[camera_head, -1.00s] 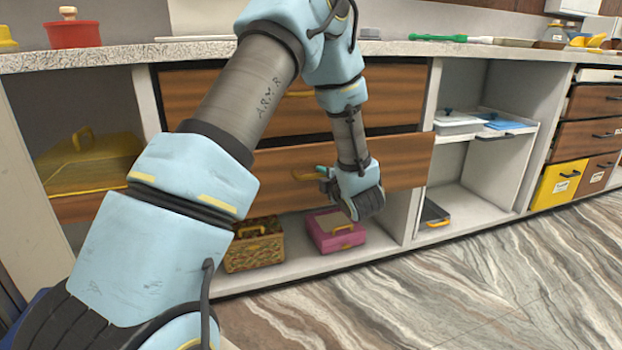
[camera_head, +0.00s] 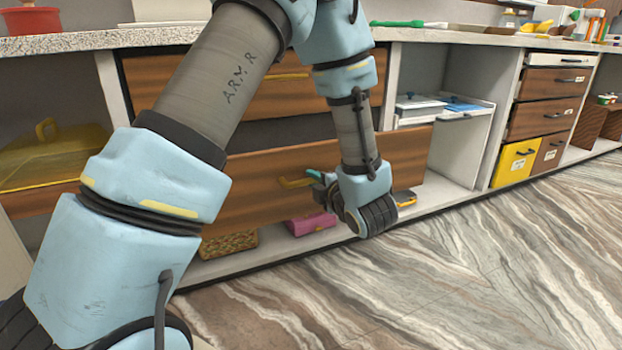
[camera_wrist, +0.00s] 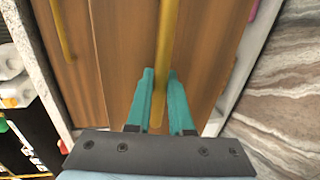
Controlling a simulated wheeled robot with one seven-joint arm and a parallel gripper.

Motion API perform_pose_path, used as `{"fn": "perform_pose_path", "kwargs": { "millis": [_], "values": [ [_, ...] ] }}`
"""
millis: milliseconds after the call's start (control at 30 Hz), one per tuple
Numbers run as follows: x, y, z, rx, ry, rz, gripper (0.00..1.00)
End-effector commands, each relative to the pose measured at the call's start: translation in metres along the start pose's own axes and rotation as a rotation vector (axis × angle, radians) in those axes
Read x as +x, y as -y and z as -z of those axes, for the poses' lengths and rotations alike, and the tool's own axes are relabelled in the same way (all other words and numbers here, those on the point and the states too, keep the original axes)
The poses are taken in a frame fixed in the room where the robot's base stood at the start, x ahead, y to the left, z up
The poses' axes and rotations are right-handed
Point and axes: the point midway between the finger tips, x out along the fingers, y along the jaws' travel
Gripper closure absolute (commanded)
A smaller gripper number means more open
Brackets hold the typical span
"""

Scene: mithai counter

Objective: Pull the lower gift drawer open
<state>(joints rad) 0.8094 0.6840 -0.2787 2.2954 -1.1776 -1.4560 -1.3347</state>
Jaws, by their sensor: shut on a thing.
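The lower gift drawer (camera_head: 262,172) has a brown wood front and stands out from the counter, overhanging the shelf below it. Its yellow bar handle (camera_head: 296,182) is partly hidden by my gripper in the head view. My gripper (camera_head: 318,178) is at the handle's right part. In the wrist view, its teal fingers (camera_wrist: 160,98) lie on both sides of the yellow handle (camera_wrist: 167,40), shut on it. The upper drawer (camera_head: 280,92), with its own yellow handle (camera_head: 288,76), sits above, and a dark gap shows between the two.
A patterned box (camera_head: 228,243) and a pink box (camera_head: 311,223) stand on the shelf under the drawer. A yellow covered box (camera_head: 45,158) is at left. Open shelving (camera_head: 462,150) is at right. The marbled floor (camera_head: 450,260) in front is clear.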

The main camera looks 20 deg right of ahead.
Motion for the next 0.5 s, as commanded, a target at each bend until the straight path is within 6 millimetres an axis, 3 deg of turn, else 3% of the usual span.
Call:
{"fn": "perform_pose_path", "kwargs": {
  "millis": [267, 300, 400, 500],
  "values": [
    [-0.0006, 0.0010, -0.0008, 0.000, 0.002, 0.003, 1.00],
    [-0.0006, 0.0010, -0.0008, 0.000, 0.002, 0.002, 0.79],
    [-0.0005, 0.0008, -0.0007, 0.000, 0.002, 0.002, 0.68],
    [-0.0004, 0.0006, -0.0005, 0.000, 0.001, 0.001, 0.68]
  ]
}}
